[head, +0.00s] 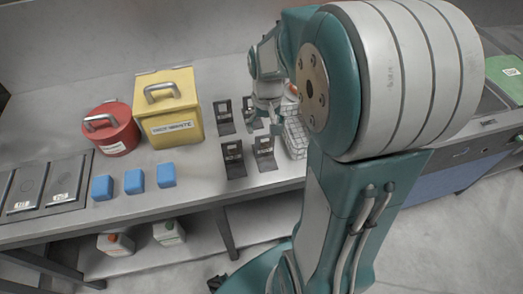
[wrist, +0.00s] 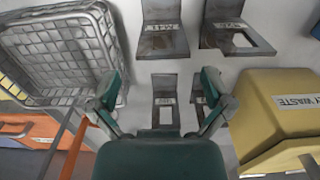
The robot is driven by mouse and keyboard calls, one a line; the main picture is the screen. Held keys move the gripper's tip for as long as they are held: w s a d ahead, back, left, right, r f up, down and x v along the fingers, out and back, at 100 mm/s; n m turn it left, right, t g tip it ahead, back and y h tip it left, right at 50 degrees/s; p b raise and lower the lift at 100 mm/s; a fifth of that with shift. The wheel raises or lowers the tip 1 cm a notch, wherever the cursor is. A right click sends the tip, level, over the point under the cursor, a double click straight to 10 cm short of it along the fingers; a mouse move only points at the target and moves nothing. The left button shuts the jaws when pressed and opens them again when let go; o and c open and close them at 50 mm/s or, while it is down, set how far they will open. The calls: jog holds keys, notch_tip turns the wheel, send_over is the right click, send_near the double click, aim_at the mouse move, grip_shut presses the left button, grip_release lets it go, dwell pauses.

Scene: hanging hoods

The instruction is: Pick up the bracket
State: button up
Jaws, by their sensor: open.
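Several dark L-shaped brackets with white labels stand in two rows on the grey bench. In the head view, the near row shows a left bracket (head: 233,158) and a right bracket (head: 264,152). The far row shows a left bracket (head: 224,115) and a right bracket (head: 249,112), partly hidden by my arm. My gripper (head: 262,104) is open and empty above the far right bracket. In the wrist view, my gripper (wrist: 162,88) has its fingers spread, with one bracket (wrist: 165,108) showing between them. Another bracket (wrist: 199,90) is partly covered by the right finger.
A wire basket (head: 295,136) stands close on the right of the brackets. A yellow waste box (head: 172,108) stands on their left, beside a red round container (head: 110,130). Several blue blocks (head: 134,181) sit near the front edge. Bottles (head: 115,244) stand on the lower shelf.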

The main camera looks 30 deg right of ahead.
aim_at(265, 143)
jog(key=shift+d+f, duration=0.25)
jog(key=shift+f, duration=0.55)
jog(key=f, duration=0.2)
jog(key=a+f, duration=0.1)
jog(key=f, duration=0.2)
jog(key=shift+w, duration=0.1)
jog(key=shift+d, duration=0.15)
jog(key=shift+c, duration=1.3)
jog(key=c, duration=0.9)
